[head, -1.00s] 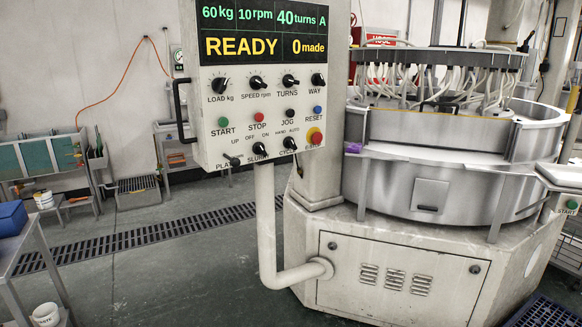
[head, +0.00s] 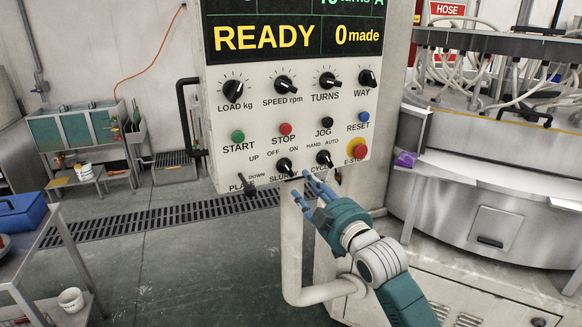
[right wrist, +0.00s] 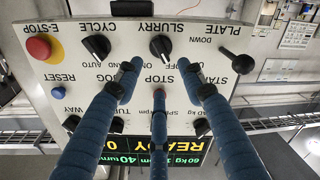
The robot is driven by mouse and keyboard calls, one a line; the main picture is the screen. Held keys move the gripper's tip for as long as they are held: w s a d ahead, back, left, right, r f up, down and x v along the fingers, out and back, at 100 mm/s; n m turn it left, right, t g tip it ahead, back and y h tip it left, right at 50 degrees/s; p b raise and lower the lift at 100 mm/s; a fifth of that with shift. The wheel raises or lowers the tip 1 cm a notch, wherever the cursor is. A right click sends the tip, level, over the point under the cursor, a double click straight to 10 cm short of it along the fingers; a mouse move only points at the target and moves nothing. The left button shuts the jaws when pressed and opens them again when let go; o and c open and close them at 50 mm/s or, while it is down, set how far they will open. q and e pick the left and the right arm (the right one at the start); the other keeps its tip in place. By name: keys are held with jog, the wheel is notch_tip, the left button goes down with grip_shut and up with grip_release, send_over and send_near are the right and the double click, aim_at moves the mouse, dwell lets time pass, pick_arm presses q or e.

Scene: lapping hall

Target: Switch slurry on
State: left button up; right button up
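The SLURRY knob (head: 284,165) is a black rotary switch low on the white control panel (head: 225,178), with OFF and ON printed above it. Its pale mark seems to lean toward OFF, but it is small. The knob also shows upside down in the right wrist view (right wrist: 162,46). My right gripper (head: 307,186), with blue fingers and a teal body, is just below the panel's lower edge, below and right of the knob. In the right wrist view its fingers are spread around empty space before the panel, apart from the knob. My left gripper is not in view.
The PLATE lever (head: 246,186) is left of the knob, the CYCLE knob (head: 324,158) right of it. The red E-STOP (head: 357,151) is further right. The display (head: 295,35) reads READY and 0 made. The lapping machine (head: 490,220) stands at right.

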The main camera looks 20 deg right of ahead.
aim_at(291, 170)
jog(key=w, duration=0.3)
jog(key=w+p, duration=0.1)
jog(key=w, duration=0.2)
jog(key=w+a+p, duration=0.1)
jog(key=w, duration=0.2)
jog(key=shift+w, duration=0.4)
jog(key=shift+w+f, duration=0.15)
jog(key=shift+w, duration=0.45)
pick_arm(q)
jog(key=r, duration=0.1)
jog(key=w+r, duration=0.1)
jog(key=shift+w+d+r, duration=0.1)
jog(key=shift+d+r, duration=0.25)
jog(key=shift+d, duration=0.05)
pick_arm(e)
jog(key=shift+c, duration=1)
grip_shut()
